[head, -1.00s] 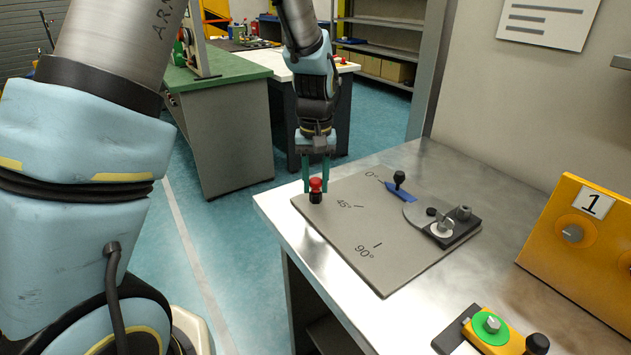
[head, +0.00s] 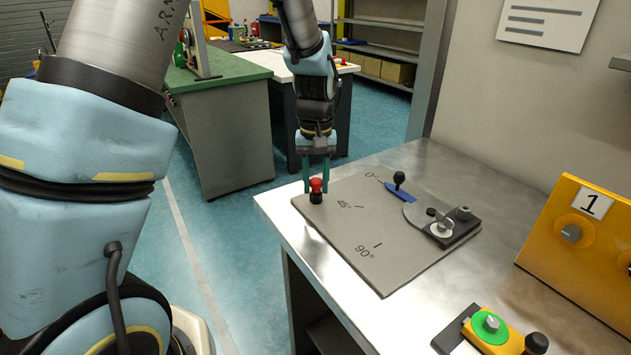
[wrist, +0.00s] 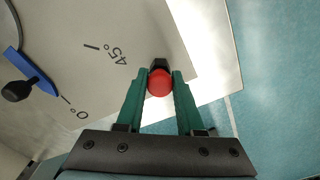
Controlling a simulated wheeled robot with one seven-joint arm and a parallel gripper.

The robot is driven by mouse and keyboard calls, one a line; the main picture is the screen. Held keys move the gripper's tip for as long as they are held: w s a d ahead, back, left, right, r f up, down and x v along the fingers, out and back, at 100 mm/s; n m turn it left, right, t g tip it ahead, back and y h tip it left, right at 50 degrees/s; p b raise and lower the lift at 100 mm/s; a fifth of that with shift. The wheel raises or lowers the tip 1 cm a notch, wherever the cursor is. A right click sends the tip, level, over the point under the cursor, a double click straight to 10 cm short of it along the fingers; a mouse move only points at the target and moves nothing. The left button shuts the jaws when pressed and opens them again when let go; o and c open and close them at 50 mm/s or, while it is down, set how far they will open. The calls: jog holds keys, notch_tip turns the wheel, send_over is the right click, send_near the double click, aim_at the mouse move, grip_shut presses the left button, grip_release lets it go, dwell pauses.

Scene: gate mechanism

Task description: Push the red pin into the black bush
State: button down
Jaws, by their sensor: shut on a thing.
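The red pin (head: 316,185) stands upright at the far left corner of the grey plate, its red head directly above the black bush (head: 316,198). My gripper (head: 316,181) comes down from above, with its green fingers on either side of the red head. In the wrist view, the red pin (wrist: 160,83) sits between the fingertips, and my gripper (wrist: 161,76) is shut on it. The black bush (wrist: 159,64) shows just beyond the head. The pin's shaft is hidden, so I cannot tell how deep it sits.
The grey plate (head: 350,240) has angle marks, a blue pointer (head: 400,191) with a black knob and a clamp (head: 443,228). A yellow panel (head: 590,245) and a yellow-green device (head: 492,328) are on the right of the metal table. The plate around the pin is clear.

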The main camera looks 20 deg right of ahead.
jog(key=shift+s+a+f, duration=0.2)
jog(key=shift+f, duration=0.4)
notch_tip(320, 180, up, 2)
jog(key=shift+w+d+r+p, duration=0.1)
jog(key=shift+w+d+p, duration=0.05)
jog(key=shift+p, duration=0.95)
jog(key=shift+r+p, duration=1.15)
jog(key=shift+r, duration=0.4)
